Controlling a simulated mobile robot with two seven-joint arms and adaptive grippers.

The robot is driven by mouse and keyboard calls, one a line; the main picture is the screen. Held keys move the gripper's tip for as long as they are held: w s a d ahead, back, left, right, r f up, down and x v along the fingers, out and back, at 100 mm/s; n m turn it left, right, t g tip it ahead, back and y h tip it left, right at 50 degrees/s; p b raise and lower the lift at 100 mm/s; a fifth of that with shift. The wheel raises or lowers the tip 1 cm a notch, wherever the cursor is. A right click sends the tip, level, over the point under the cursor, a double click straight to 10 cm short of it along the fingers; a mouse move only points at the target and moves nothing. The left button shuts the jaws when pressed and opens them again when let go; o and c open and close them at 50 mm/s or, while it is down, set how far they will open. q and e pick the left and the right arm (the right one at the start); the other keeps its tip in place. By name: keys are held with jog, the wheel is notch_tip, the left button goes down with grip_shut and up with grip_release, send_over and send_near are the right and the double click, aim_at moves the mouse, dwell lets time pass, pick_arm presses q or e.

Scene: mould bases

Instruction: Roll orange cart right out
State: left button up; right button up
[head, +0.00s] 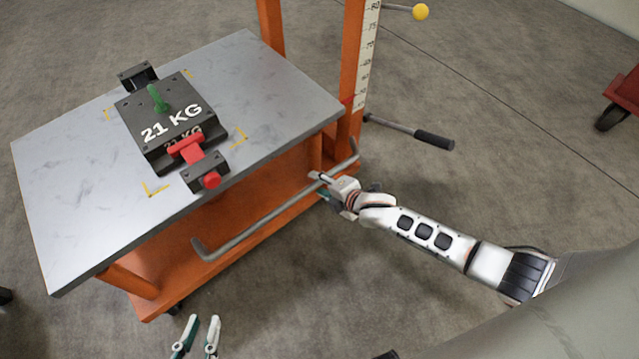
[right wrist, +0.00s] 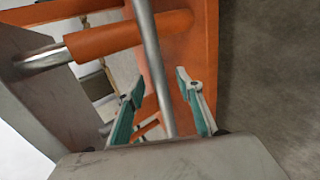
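The orange cart (head: 285,205) has a grey slab top (head: 60,200) and a grey push bar (head: 250,230) along its near side. My right gripper (head: 322,186) is at the right part of that bar. In the right wrist view the bar (right wrist: 153,70) runs between the two fingers of my right gripper (right wrist: 160,92), which stand apart with a gap on each side. My left gripper (head: 199,325) is low in the head view, its fingers apart and empty, in front of the cart and away from the bar.
A dark block marked 21 KG (head: 165,115) with a green knob sits on the cart top among yellow corner marks. An orange post with a scale (head: 360,60) and a black-gripped lever (head: 425,138) stand behind. A red wheeled thing (head: 625,90) is far right. Grey floor is clear rightward.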

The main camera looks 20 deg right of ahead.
pick_arm(q)
jog(key=shift+r, duration=0.1)
